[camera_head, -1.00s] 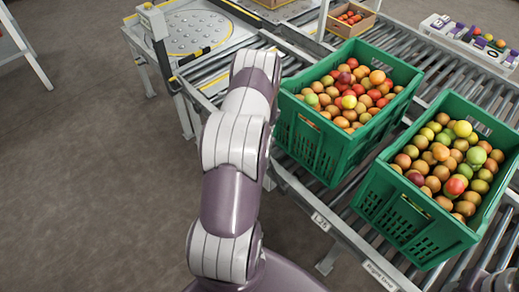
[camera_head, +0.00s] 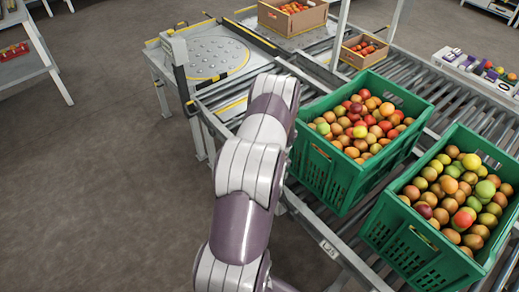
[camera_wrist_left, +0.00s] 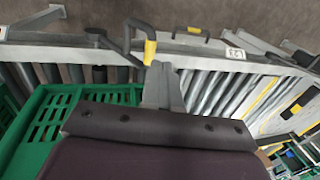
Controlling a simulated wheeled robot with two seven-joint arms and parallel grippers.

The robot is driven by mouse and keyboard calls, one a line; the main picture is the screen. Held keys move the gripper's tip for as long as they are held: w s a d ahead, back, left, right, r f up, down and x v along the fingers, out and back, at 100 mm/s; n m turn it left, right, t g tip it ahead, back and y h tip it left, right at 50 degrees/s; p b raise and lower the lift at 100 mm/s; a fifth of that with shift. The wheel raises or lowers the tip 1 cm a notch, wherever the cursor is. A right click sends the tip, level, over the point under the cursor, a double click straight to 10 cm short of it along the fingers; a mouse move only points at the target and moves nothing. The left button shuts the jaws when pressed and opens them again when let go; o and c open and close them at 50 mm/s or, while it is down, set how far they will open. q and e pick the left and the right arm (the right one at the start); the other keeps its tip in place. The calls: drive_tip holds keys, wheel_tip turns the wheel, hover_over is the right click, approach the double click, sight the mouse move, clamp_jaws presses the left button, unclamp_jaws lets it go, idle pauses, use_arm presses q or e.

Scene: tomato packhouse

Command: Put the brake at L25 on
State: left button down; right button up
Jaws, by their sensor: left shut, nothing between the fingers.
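A white label reading L25 (camera_head: 328,248) sits on the near rail of the roller conveyor in the head view. In the left wrist view a dark bent lever (camera_wrist_left: 127,36) with a yellow part (camera_wrist_left: 150,50) stands at the rail, and a second dark handle (camera_wrist_left: 206,34) with yellow on it lies further right. Which lever belongs to L25 I cannot tell. My left gripper (camera_wrist_left: 160,68) is shut and empty, its tips close to the yellow part; contact is unclear. My left arm hides this gripper in the head view. My right gripper is not in view.
Two green crates full of tomatoes, one left (camera_head: 318,172) and one right (camera_head: 398,245), stand on the rollers. A green crate edge (camera_wrist_left: 95,96) is close left of my gripper. A ball-top table (camera_head: 215,62) stands behind. Floor is clear at left.

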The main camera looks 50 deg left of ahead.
use_arm(q)
drive_tip(key=a+r, duration=0.6)
drive_tip(key=shift+w+a+r, duration=0.2)
drive_tip(key=shift+w+a, duration=0.05)
